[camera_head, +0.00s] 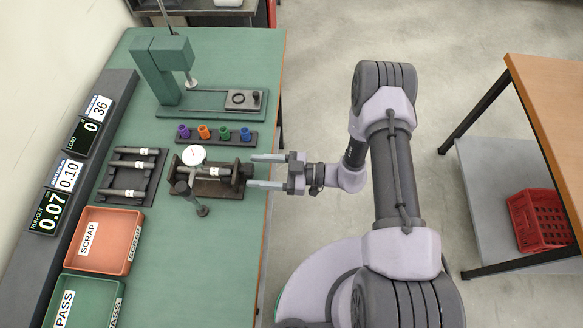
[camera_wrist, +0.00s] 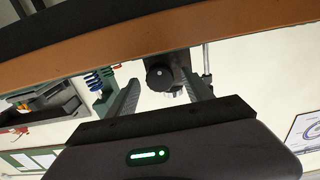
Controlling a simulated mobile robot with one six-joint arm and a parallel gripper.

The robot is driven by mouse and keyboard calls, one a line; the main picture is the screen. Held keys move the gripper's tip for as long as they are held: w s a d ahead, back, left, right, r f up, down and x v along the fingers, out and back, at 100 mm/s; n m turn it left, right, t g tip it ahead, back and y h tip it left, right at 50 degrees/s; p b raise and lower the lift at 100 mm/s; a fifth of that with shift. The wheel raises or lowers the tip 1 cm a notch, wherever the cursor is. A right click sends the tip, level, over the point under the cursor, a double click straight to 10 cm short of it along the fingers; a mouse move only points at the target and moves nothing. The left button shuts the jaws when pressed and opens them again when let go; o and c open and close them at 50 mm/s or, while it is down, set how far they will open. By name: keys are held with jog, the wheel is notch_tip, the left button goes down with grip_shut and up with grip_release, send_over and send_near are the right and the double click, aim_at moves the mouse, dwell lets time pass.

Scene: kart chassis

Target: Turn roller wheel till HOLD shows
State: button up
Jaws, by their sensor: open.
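The roller wheel (camera_head: 248,171) is a dark knob at the right end of the run-out fixture (camera_head: 226,190). In the wrist view the roller wheel (camera_wrist: 158,74) shows as a black round face with a pale dot. My gripper (camera_head: 254,171) is open, with one finger on either side of the wheel's end. In the wrist view my gripper (camera_wrist: 163,84) also straddles the wheel, with gaps visible; contact cannot be told. A labelled shaft (camera_head: 214,172) lies on the fixture under a white dial gauge (camera_head: 194,153). The run-out display (camera_head: 48,212) reads 0.07; I see no HOLD.
A rack with several shafts (camera_head: 130,193), an orange SCRAP tray (camera_head: 130,244) and a green PASS tray (camera_head: 117,291) stand left. A green press (camera_head: 164,70) and coloured pegs in a holder (camera_head: 215,140) stand behind the fixture.

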jog(key=s+d+p, duration=0.1)
jog(key=d, duration=1.6)
jog(key=shift+s+d, duration=0.15)
jog(key=shift+s, duration=0.05)
